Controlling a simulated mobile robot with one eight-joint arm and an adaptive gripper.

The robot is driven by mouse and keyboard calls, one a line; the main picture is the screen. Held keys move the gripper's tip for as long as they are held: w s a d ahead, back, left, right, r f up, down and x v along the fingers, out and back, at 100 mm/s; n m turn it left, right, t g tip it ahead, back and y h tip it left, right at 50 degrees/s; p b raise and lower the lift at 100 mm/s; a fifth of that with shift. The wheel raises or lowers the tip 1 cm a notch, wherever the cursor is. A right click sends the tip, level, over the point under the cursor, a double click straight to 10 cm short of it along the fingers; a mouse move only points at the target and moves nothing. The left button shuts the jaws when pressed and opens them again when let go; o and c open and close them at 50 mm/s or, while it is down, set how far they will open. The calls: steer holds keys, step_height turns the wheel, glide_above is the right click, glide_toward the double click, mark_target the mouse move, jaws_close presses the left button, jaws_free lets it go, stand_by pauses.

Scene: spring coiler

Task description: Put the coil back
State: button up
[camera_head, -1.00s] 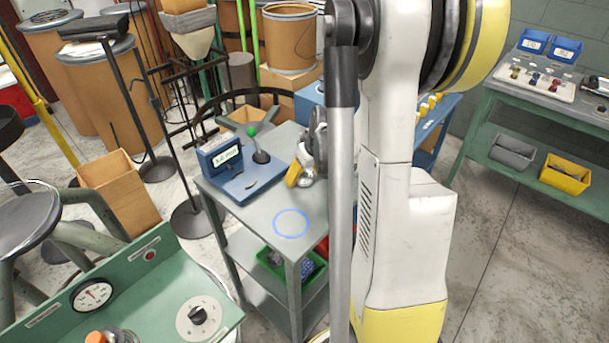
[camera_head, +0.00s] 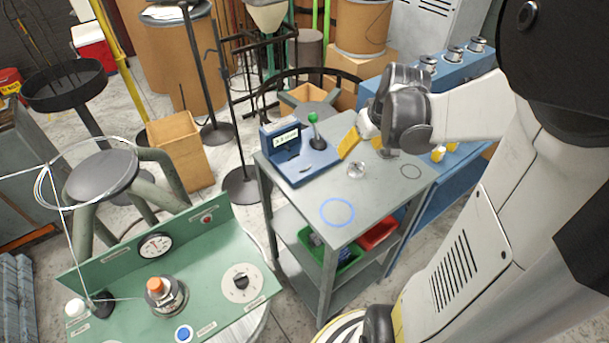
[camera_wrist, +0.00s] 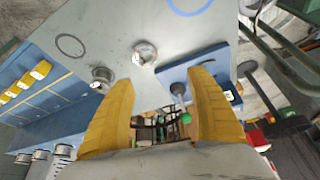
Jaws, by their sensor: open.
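A small silver, round coil-like part (camera_head: 356,170) sits on the grey cart top (camera_head: 385,190). It also shows in the wrist view (camera_wrist: 145,54), beyond my fingertips. A second short metal cylinder (camera_wrist: 102,76) stands beside my left-hand finger in the wrist view; my gripper seems to hide it in the head view. I cannot tell which is the task's coil. My gripper (camera_head: 366,148), with yellow fingers, is open above the cart. In the wrist view the fingers (camera_wrist: 160,78) are wide apart with nothing held. A blue ring (camera_head: 337,212) and a dark ring (camera_head: 410,171) mark the cart top.
A blue gauge with a green-knobbed lever (camera_head: 315,117) stands on the cart's left. Several metal coils (camera_head: 428,64) top the blue bench (camera_head: 400,85) behind. Green (camera_head: 330,252) and red (camera_head: 378,232) bins fill the lower shelf. A green coiler panel (camera_head: 205,290) is front left.

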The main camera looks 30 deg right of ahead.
steer(key=s+a+r+t, duration=0.1)
steer(key=s+a+r, duration=0.1)
steer(key=a, duration=0.6)
steer(key=s+a+r+n+t, duration=0.1)
steer(key=s+a+r, duration=0.1)
steer(key=a, duration=0.6)
steer(key=s+a+r+n+y, duration=0.1)
steer(key=s+a+r, duration=0.2)
steer(key=a, duration=0.6)
steer(key=shift+s+t, duration=0.2)
steer(key=shift+t, duration=0.2)
steer(key=shift+d, duration=0.15)
